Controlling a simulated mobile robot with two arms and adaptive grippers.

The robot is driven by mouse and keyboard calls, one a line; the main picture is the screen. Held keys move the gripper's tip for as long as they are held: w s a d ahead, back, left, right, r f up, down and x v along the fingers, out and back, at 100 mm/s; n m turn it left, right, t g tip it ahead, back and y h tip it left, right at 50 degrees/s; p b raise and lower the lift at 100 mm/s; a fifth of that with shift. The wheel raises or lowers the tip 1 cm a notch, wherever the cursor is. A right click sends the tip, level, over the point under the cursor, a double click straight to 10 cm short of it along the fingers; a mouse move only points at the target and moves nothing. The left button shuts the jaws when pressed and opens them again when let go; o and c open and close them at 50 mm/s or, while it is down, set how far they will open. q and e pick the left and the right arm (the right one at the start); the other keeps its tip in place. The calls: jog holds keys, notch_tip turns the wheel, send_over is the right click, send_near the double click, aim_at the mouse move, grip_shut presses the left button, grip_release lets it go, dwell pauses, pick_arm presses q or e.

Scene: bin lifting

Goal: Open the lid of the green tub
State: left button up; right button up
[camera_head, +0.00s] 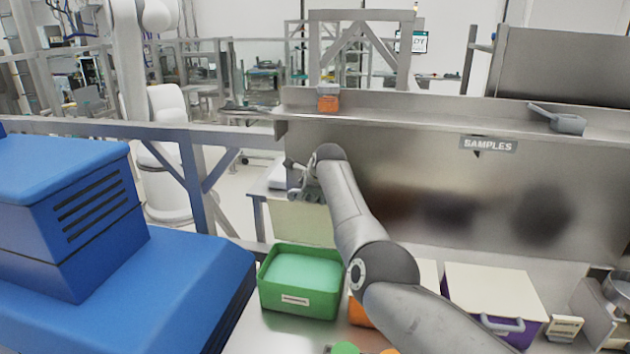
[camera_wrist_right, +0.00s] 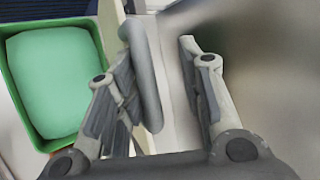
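The green tub (camera_head: 298,306) stands on the bench at the lower middle of the head view, with a white label on its front. A paler green surface (camera_head: 303,268) fills its top inside the rim; I cannot tell whether this is the lid or the inside. The tub (camera_wrist_right: 96,30) also shows at the left of the right wrist view. My right gripper (camera_head: 303,181) is above and behind the tub, apart from it. My left gripper is not in view.
An orange bin (camera_head: 358,313) is partly hidden behind my right arm. A purple bin with a pale lid (camera_head: 494,290) stands to the right. A steel panel marked SAMPLES (camera_head: 488,145) rises behind the bins. A blue vented block (camera_head: 95,205) fills the left.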

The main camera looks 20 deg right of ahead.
jog(key=v, duration=1.1)
jog(key=shift+f, duration=0.15)
jog(key=shift+a, duration=0.1)
dwell(0.4)
